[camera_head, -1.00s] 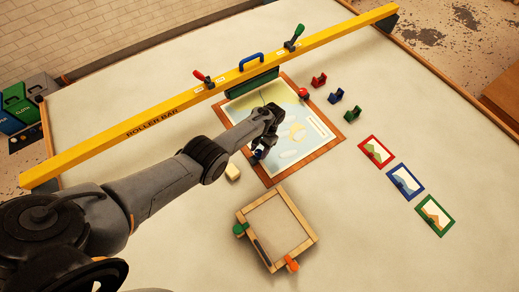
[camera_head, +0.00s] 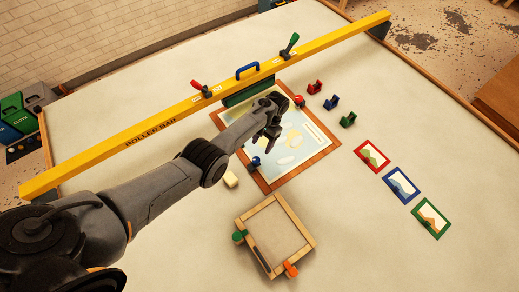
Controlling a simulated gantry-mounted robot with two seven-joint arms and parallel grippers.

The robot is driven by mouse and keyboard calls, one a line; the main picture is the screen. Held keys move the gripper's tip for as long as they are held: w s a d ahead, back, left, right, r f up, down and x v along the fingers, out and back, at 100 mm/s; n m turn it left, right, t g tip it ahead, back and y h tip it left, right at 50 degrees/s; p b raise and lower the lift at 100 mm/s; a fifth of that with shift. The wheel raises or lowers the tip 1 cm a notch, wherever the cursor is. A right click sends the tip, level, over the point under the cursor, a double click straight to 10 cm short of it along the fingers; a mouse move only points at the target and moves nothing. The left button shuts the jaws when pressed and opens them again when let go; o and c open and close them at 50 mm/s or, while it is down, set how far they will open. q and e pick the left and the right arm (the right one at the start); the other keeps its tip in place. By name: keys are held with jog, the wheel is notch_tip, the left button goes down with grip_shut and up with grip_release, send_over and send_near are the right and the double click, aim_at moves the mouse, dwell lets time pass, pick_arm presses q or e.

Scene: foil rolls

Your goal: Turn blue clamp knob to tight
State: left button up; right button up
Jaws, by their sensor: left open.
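A blue clamp (camera_head: 254,163) sits on the left edge of the wooden-framed picture board (camera_head: 301,179). Its knob is too small to tell how far it is turned. My left gripper (camera_head: 271,142) is open above the board, up and to the right of the blue clamp and apart from it. My left arm comes in from the lower left and hides part of the board. A second blue clamp (camera_head: 331,103) stands loose on the table, right of the board. My right gripper is not in view.
A yellow roller bar (camera_head: 130,147) spans the table behind the board. Red (camera_head: 315,88) and green (camera_head: 348,120) clamps stand at the right. A cream block (camera_head: 231,180) and a wooden tray (camera_head: 303,222) lie in front.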

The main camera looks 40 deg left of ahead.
pick_arm(q)
jog(key=shift+v, duration=1.2)
jog(key=s+d+r+t+y+p, duration=0.1)
jog(key=s+d+r+t+p, duration=0.15)
jog(key=s, duration=0.45)
jog(key=s+d+r+t+p, duration=0.1)
jog(key=s+t+p, duration=0.1)
jog(key=s+p, duration=0.35)
jog(key=s+d+r+t+p, duration=0.1)
jog(key=s+d+r, duration=0.2)
jog(key=s+r, duration=0.5)
jog(key=s+d+r+m+t+h+p, duration=0.1)
jog(key=s+d+r+t+p, duration=0.1)
jog(key=s+r, duration=0.6)
jog(key=shift+s+d+r+m, duration=0.25)
jog(key=shift+d+r, duration=0.35)
jog(key=shift+d, duration=0.3)
jog(key=shift+t, duration=0.25)
